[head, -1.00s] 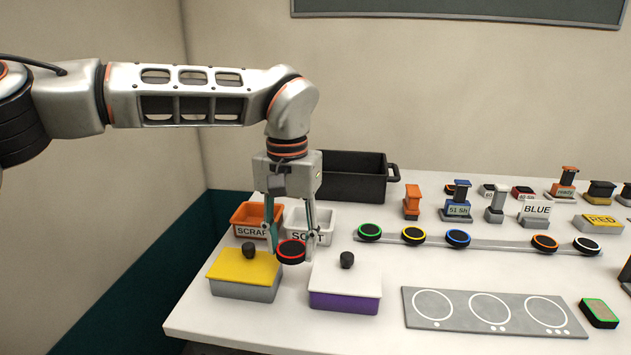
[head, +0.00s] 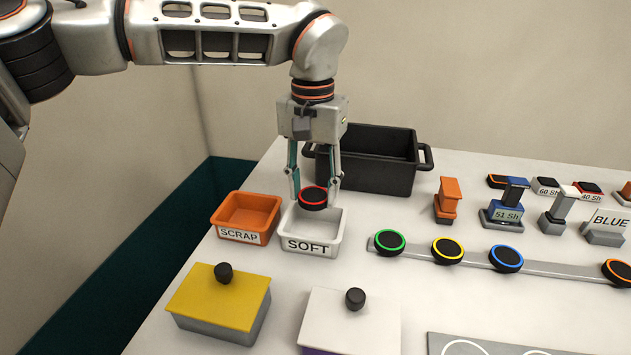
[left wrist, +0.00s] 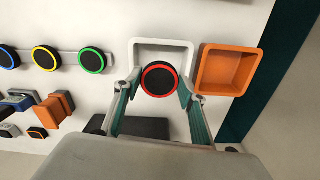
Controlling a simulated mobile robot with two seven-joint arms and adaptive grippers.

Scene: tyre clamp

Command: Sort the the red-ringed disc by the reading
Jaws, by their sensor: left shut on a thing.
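The red-ringed disc (head: 313,198) is black with a red ring. My left gripper (head: 314,199) is shut on it and holds it over the back part of the white SOFT bin (head: 311,246). In the left wrist view the disc (left wrist: 160,79) sits between the fingertips and covers part of the white bin (left wrist: 143,47). The orange SCRAP bin (head: 246,236) stands just left of the white one and looks empty. A blue gauge (head: 506,213) at the right shows 51 Sh. My right gripper is not in view.
A black crate (head: 376,160) stands behind the bins. A yellow-lidded box (head: 215,295) and a white-lidded box (head: 345,325) stand in front. Green (head: 390,242), yellow (head: 448,251) and blue (head: 505,258) ringed discs sit on a rail at the right.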

